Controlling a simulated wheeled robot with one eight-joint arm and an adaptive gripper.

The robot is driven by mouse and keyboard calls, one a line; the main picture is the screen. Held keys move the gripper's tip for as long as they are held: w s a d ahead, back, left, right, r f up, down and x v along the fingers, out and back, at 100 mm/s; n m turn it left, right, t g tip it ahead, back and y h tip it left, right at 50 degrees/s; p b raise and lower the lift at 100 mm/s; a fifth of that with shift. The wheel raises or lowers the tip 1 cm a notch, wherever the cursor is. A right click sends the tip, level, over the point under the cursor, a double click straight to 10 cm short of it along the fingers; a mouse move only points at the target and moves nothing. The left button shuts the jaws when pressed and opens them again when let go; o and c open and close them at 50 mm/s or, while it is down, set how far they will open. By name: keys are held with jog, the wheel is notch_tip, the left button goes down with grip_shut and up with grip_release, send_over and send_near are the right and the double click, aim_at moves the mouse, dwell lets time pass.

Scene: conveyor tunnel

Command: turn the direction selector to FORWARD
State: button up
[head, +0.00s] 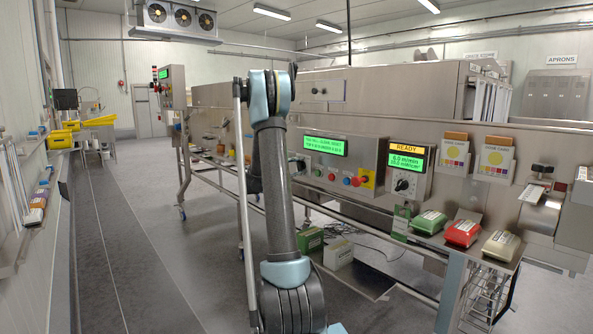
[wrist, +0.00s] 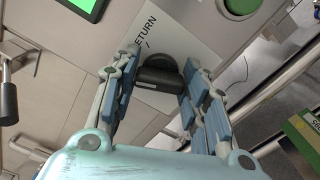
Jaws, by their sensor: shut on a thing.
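The direction selector (wrist: 158,78) is a black knob with a raised grip bar on a pale label plate (wrist: 172,35) in the wrist view. The word RETURN is readable on the plate above and left of the knob; FORWARD is not readable. My gripper (wrist: 160,88) has one blue-padded finger on each side of the knob and is shut on it. The grip bar lies roughly level across the wrist picture, between the fingers.
A green button (wrist: 240,6) and a green screen (wrist: 83,6) are close to the gripper. The head view shows a red button (head: 354,182) on the panel, a READY box with a knob (head: 403,184), and several packs on a shelf. The aisle at left is clear.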

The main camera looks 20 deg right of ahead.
jog(key=shift+n, duration=0.7)
jog(key=shift+f, duration=0.1)
jog(key=o, duration=1.1)
jog(key=v, duration=1.2)
